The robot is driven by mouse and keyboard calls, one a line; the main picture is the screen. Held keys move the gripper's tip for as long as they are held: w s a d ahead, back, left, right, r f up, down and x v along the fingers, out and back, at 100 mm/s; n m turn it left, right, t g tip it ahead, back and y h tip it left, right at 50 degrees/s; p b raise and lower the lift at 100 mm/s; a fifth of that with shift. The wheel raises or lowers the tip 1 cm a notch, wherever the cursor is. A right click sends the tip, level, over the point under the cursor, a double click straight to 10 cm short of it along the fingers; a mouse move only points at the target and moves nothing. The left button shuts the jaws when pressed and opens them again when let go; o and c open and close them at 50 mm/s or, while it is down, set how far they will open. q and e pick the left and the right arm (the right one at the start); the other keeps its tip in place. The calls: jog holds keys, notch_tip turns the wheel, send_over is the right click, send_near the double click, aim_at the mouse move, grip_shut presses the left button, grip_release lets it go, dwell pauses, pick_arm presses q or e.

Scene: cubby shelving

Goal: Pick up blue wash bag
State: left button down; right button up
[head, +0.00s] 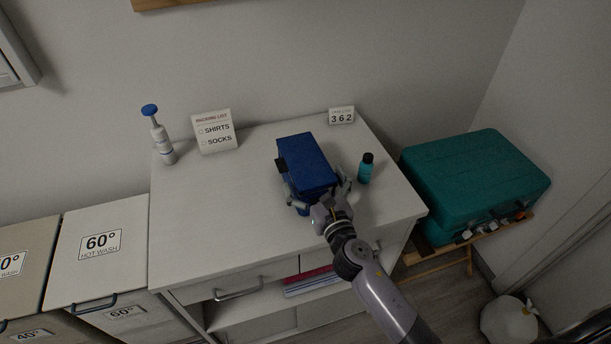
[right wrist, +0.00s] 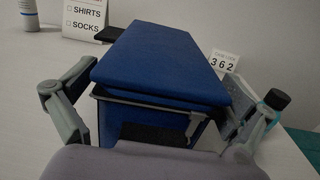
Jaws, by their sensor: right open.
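The blue wash bag (head: 307,160) is a box-shaped bag standing on the white cabinet top (head: 225,205). In the right wrist view the bag (right wrist: 158,62) fills the middle, with its near end facing me. My right gripper (head: 318,190) is at the near end of the bag, with one finger on each side of it. In the right wrist view the open fingers of the right gripper (right wrist: 160,112) stand wide to the left and right of the bag. Gaps show between fingers and bag there. My left gripper is not in view.
A teal bottle with a black cap (head: 366,169) stands close to the right finger. A packing list sign (head: 215,132), a pump bottle (head: 158,138) and a number card (head: 341,115) stand farther back. A teal suitcase (head: 475,180) is at the right.

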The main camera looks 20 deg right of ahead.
jog(key=shift+w+a, duration=0.1)
jog(key=shift+w, duration=0.55)
jog(key=shift+s, duration=0.1)
jog(key=shift+c, duration=0.6)
jog(key=c, duration=1.1)
jog(key=shift+r, duration=0.15)
